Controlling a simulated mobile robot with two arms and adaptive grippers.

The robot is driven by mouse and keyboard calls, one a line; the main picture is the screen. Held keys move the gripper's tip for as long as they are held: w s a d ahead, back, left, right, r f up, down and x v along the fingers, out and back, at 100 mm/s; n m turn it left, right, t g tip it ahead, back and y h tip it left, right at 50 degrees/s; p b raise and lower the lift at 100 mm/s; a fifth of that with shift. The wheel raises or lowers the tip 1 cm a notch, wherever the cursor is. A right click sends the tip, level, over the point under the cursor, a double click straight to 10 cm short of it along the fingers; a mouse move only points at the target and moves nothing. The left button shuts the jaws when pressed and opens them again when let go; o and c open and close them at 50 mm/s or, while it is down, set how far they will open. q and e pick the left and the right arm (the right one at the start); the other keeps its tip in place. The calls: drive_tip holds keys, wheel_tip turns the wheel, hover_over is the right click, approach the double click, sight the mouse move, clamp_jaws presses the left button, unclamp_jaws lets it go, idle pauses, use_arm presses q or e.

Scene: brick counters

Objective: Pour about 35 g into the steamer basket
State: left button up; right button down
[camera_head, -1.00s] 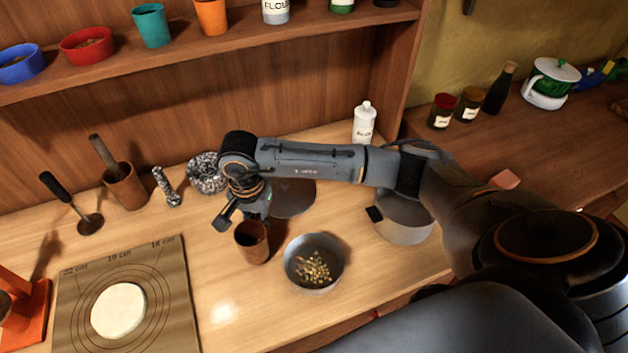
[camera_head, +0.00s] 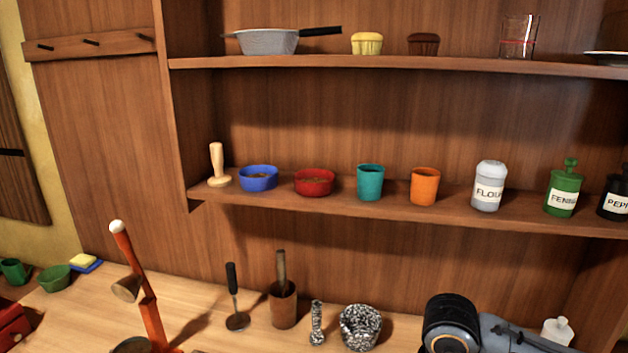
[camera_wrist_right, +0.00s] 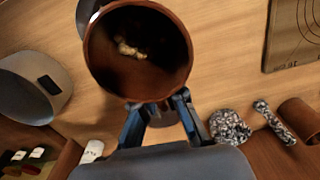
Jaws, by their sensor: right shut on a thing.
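In the right wrist view my right gripper (camera_wrist_right: 158,108) is shut on a brown cup (camera_wrist_right: 101,62) by its near wall. The cup's mouth faces the camera, and a small clump of pale yellow bits (camera_wrist_right: 131,49) lies inside. A grey metal rim (camera_wrist_right: 86,14) shows partly behind the cup at the top; whether it is the steamer basket I cannot tell. In the head view only my right arm shows, at the bottom right; its gripper and cup are out of frame. My left gripper is in neither view.
A grey pot (camera_wrist_right: 52,70) stands left of the cup in the right wrist view. The shelf (camera_head: 330,197) above holds bowls, cups and shakers.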

drive_tip(key=s+n, duration=0.1)
drive_tip(key=s+d+n+b, duration=0.1)
drive_tip(key=s, duration=0.1)
drive_tip(key=shift+s+d+r, duration=0.1)
drive_tip(key=shift+s+r, duration=0.05)
drive_tip(key=shift+s+r+n, duration=0.2)
drive_tip(key=shift+s+n, duration=0.2)
drive_tip(key=shift+n, duration=0.1)
drive_tip(key=shift+w, duration=0.3)
drive_tip(key=w+f+m+p, duration=0.3)
drive_tip(key=w+a+f+m+p, duration=0.1)
drive_tip(key=w+f+m+p, duration=0.2)
drive_tip(key=w, duration=0.1)
drive_tip(key=w+a+f+m+p, duration=0.1)
drive_tip(key=w+f+m+p, duration=0.2)
drive_tip(key=f, duration=0.1)
drive_tip(key=shift+w+m, duration=0.2)
drive_tip(key=shift+m, duration=0.2)
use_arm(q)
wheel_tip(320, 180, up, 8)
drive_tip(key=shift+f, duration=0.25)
use_arm(e)
drive_tip(key=shift+f, duration=0.45)
use_arm(q)
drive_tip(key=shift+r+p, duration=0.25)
drive_tip(key=shift+p, duration=0.25)
use_arm(e)
drive_tip(key=shift+s+r, duration=0.1)
